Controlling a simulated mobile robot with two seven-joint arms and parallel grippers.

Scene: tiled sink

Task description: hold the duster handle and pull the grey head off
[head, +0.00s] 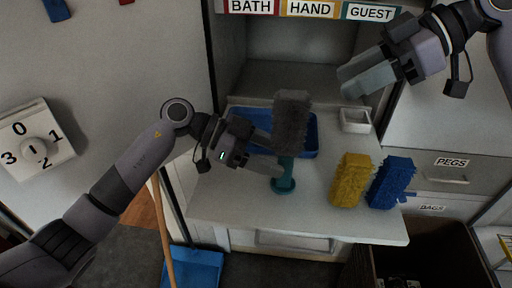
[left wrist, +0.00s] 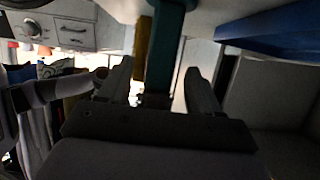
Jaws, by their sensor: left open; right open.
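The duster stands upright on the white counter. Its grey head (head: 292,123) is at the top, and its teal handle (head: 285,176) goes down to a round base. My left gripper (head: 275,155) is open at the handle, below the grey head. In the left wrist view the teal handle (left wrist: 164,50) lies between the two open fingers of my left gripper (left wrist: 160,85), with gaps on both sides. My right gripper (head: 347,82) is open and empty, up and to the right of the grey head. The grey head does not show in the left wrist view.
A blue tray (head: 309,138) lies behind the duster. A small white dish (head: 355,121) sits further back. The front right of the counter (head: 370,225) is clear.

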